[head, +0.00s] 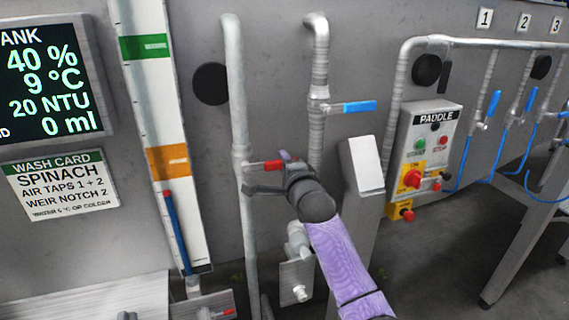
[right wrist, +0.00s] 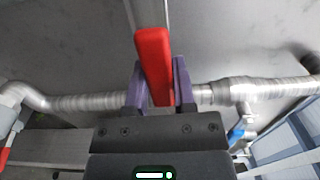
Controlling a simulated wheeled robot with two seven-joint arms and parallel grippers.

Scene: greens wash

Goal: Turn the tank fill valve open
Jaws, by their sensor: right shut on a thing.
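A red valve lever (head: 262,166) sits on a vertical grey pipe (head: 236,90) on the tank wall, in the head view. It points sideways, across the pipe. My right gripper (head: 283,168) is at this lever. In the right wrist view the red lever (right wrist: 153,60) stands between the two purple fingers of my right gripper (right wrist: 158,85), which is shut on it. The lever's pivot is partly hidden by the gripper. My left gripper is not in view.
A blue-handled valve (head: 352,107) is on the neighbouring pipe, up and right. A PADDLE control box (head: 428,150) and several blue-handled taps (head: 493,104) are farther right. A tank display (head: 42,85) and wash card (head: 60,185) are at left. A grey post (head: 366,170) stands close beside my right arm.

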